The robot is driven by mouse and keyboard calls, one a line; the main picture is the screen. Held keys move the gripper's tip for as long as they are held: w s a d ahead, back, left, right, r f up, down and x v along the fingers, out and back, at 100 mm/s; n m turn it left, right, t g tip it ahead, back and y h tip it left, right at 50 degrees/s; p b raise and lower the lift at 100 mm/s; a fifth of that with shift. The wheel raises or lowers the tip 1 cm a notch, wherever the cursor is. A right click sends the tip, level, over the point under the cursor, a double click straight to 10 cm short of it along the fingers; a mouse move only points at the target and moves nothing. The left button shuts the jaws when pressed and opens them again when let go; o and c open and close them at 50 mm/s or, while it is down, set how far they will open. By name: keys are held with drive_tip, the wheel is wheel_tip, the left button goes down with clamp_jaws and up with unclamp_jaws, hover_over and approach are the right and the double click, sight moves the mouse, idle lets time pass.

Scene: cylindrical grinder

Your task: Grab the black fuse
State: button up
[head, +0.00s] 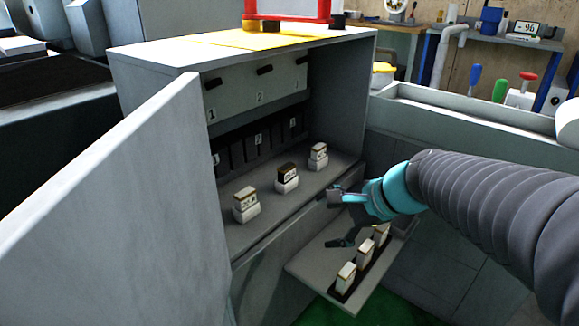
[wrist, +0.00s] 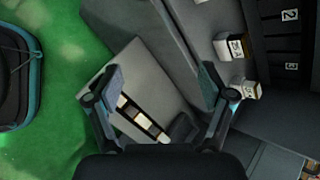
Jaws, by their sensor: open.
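The black fuse (head: 287,175) is the middle one of three on the cabinet shelf. It has a dark upper body, a pale label and a white base, and stands upright. It also shows in the wrist view (wrist: 232,46), right of the fingers. Cream fuses stand on either side of it, the left one (head: 246,203) and the right one (head: 318,156). My gripper (head: 338,198) is open and empty, right of the black fuse by the shelf's front edge, apart from it. The wrist view shows its spread fingers (wrist: 165,80) over the lower tray.
The open cabinet door (head: 130,200) stands at the left. A lower tray (head: 312,266) sticks out below the shelf, holding cream fuses (head: 346,277) in a dark strip. A small dark item (head: 340,242) shows there. Numbered dark slots (head: 255,145) line the cabinet back.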

drive_tip(key=w+m+t+y, duration=0.1)
drive_tip(key=w+m+y, duration=0.1)
drive_tip(key=w+m, duration=0.45)
drive_tip(key=m+t+y, duration=0.1)
drive_tip(key=m+t, duration=0.1)
drive_tip(key=m, duration=0.4)
approach(290, 171)
drive_tip(key=shift+n, duration=0.25)
drive_tip(key=x, duration=1.1)
drive_tip(key=shift+w+a+f, duration=0.1)
drive_tip(key=shift+a, duration=0.1)
drive_tip(key=shift+y, duration=0.3)
drive_tip(key=c, duration=1.3)
